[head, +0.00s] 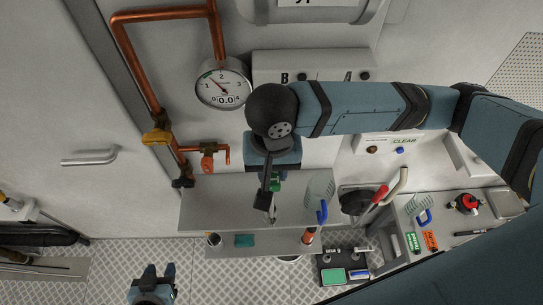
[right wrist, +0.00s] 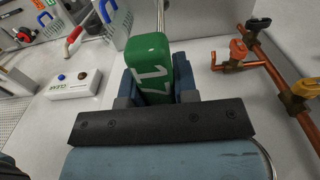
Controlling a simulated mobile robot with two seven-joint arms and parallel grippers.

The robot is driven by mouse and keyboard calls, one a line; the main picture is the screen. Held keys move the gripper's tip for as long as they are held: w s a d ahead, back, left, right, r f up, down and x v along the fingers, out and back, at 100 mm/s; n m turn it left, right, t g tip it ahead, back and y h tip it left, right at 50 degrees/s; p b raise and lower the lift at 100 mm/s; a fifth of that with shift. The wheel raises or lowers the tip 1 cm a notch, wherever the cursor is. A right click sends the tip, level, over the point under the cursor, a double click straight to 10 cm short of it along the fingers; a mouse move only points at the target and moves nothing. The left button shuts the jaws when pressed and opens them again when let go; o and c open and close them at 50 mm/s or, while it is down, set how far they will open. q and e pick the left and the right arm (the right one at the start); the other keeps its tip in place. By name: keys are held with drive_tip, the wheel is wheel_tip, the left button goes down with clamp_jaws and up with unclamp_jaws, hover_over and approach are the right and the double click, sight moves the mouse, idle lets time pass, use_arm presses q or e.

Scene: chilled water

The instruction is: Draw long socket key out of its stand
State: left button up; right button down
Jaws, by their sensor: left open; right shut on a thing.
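My right gripper (head: 275,180) is shut on a green block-shaped handle marked 17 (right wrist: 150,68), seen clearly in the right wrist view. A thin metal shaft (right wrist: 160,18) runs away beyond the handle. Whether the shaft is inside a stand or free cannot be told, as my arm hides part of this area. My left gripper (head: 152,285) is open and empty at the bottom left, over the patterned floor.
A pressure gauge (head: 222,84) and copper pipes (head: 160,15) with valves are on the wall at the left. A white button box (right wrist: 75,84) is nearby.

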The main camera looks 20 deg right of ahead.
drive_tip(key=s+a, duration=0.2)
drive_tip(key=s, duration=0.6)
drive_tip(key=shift+s+a, duration=0.2)
drive_tip(key=shift+s, duration=0.05)
idle(0.8)
